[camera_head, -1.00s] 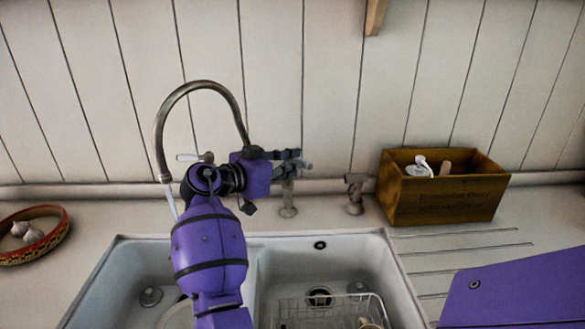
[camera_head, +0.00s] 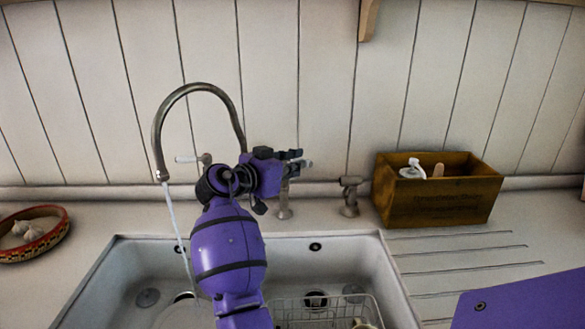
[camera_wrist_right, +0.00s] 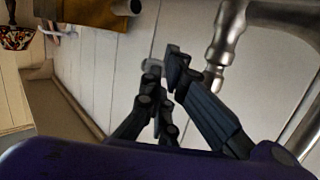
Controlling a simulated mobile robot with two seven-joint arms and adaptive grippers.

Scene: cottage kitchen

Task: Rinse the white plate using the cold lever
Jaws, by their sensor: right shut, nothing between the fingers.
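The white plate (camera_head: 181,314) lies in the left basin, partly hidden by my right arm. A thin water stream (camera_head: 178,235) runs from the curved spout (camera_head: 160,170) down to it. A pale lever (camera_head: 187,158) points left at the base of the spout. A metal lever (camera_head: 302,165) on a post sits beside the fingertips of my right gripper (camera_head: 298,158). The frames do not show which lever is cold. My right gripper is shut and empty; its fingers show in the right wrist view (camera_wrist_right: 165,62) near metal tap parts (camera_wrist_right: 225,45). My left gripper is not in view.
A wooden box (camera_head: 437,200) with a white-topped bottle stands right of the tap fittings (camera_head: 349,196). A wire rack (camera_head: 322,312) sits in the right basin. A patterned bowl (camera_head: 36,233) with garlic is at the left.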

